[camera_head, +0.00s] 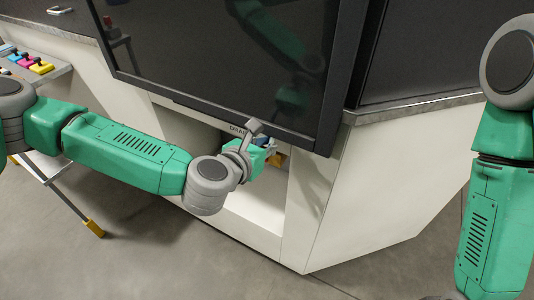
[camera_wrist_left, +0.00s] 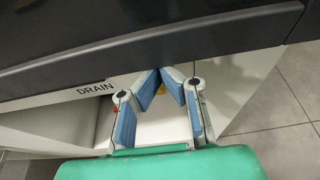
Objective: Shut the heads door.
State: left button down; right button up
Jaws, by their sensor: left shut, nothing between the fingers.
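The heads door looks to be the large dark glass panel (camera_head: 225,55) with a black frame, in front of the white machine. Its lower edge hangs over the machine's ledge, and it seems to stand out from the body. The lower frame also crosses the left wrist view (camera_wrist_left: 190,38). My left gripper (camera_head: 270,141) is at the door's lower edge, right of middle, partly hidden by its own wrist. In the left wrist view the fingers (camera_wrist_left: 162,70) meet at the tips, empty, close under the frame; contact cannot be told. My right arm is at the right edge, its gripper out of frame.
Below the door is an open white recess (camera_head: 255,205) marked DRAIN. A second dark panel (camera_head: 430,50) is to the right above a grey ledge (camera_head: 420,104). A tray with coloured items (camera_head: 40,67) is at the left. The grey floor (camera_head: 400,265) in front is clear.

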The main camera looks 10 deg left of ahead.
aim_at(269, 110)
pick_arm(q)
notch_tip(269, 110, up, 8)
jog(key=p, duration=0.3)
jog(key=shift+w+r+p, duration=0.15)
jog(key=shift+r+p, duration=0.15)
jog(key=shift+p, duration=0.05)
